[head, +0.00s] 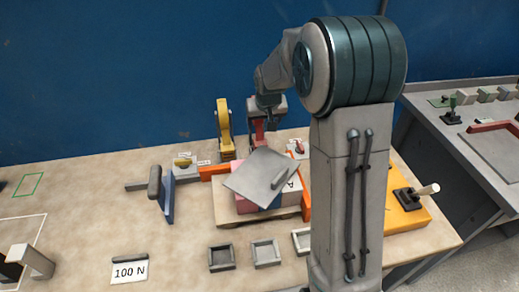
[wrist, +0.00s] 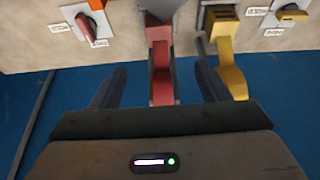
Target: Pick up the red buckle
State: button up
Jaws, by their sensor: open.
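The red buckle (wrist: 160,62) stands upright at the back of the work table, and in the head view it shows partly under my gripper (head: 258,132). In the wrist view my gripper (wrist: 160,80) is open, with one dark finger on each side of the red buckle. The buckle's arm lies between the fingers, with a gap visible on both sides. I cannot tell how deep it sits between them. In the head view my gripper (head: 267,108) is above the buckle, and its fingers are hard to make out.
A yellow buckle (wrist: 228,65) stands close beside the right finger. A red knob (wrist: 83,28) and a yellow knob (wrist: 293,14) flank the buckles. A tilted grey plate (head: 258,175) covers part of the mould. A blue-bladed tool (head: 168,198) stands left.

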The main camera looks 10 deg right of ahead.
jog(key=w+f, duration=0.1)
jog(key=p, duration=0.1)
send_over(260, 141)
jog(key=s, duration=0.2)
notch_tip(260, 141, down, 8)
jog(key=shift+s+r, duration=0.1)
jog(key=shift+r, duration=0.05)
jog(key=shift+p+x, duration=1.1)
jog(key=shift+x, duration=1.6)
jog(key=c, duration=1.1)
